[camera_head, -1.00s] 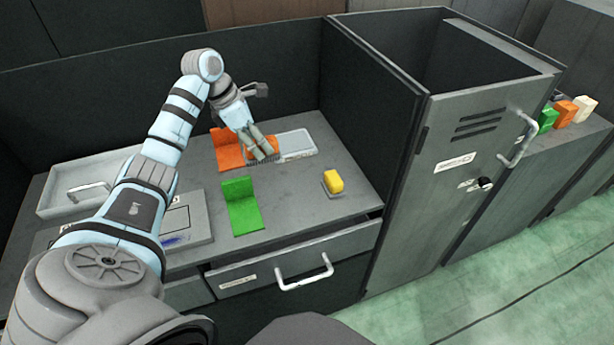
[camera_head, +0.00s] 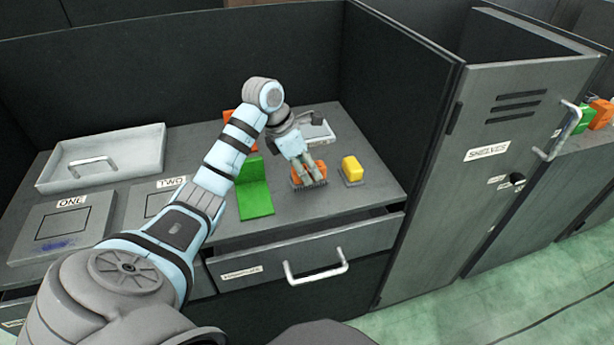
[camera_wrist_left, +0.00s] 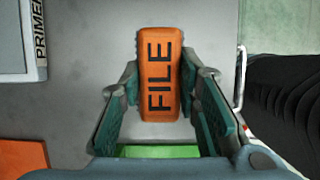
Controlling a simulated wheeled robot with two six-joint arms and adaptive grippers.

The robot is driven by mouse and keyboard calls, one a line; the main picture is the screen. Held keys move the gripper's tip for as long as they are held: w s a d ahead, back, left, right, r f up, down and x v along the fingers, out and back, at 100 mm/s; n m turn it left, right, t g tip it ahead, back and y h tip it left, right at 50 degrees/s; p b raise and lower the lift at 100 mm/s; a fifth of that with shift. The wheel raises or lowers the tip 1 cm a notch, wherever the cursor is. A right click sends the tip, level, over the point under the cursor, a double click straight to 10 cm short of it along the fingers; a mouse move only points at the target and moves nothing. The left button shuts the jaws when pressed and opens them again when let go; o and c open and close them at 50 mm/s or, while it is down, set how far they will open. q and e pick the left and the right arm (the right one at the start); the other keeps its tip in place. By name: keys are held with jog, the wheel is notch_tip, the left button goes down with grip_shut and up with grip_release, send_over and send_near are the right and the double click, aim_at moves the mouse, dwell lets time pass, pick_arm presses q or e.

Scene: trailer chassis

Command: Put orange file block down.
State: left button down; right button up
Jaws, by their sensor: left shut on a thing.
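The orange file block (camera_wrist_left: 160,75) lies between the two fingers of my left gripper (camera_wrist_left: 165,100) in the left wrist view, its black FILE lettering facing the camera. In the head view my left gripper (camera_head: 310,186) points down over the tabletop, and part of the orange block (camera_head: 318,166) shows behind the fingers. The gripper is shut on the block. The block is low over the grey tabletop, left of a yellow block (camera_head: 352,168). I cannot tell whether it touches the surface. My right gripper is not in view.
A green L-shaped stand (camera_head: 256,200) is just left of the gripper. An orange stand (camera_wrist_left: 22,160) and a tray labelled PRIMER (camera_wrist_left: 18,40) are nearby. The tall shelves cabinet (camera_head: 500,130) stands right. Some tabletop (camera_head: 345,200) near the front edge is clear.

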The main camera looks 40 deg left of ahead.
pick_arm(q)
jog(key=shift+f, duration=0.9)
jog(key=shift+w, duration=0.1)
jog(key=shift+f, duration=0.15)
jog(key=c, duration=1.2)
grip_release()
jog(key=shift+a+r, duration=0.1)
jog(key=shift+r, duration=0.35)
jog(key=p+v, duration=0.2)
jog(key=v, duration=0.9)
jog(key=shift+r, duration=0.25)
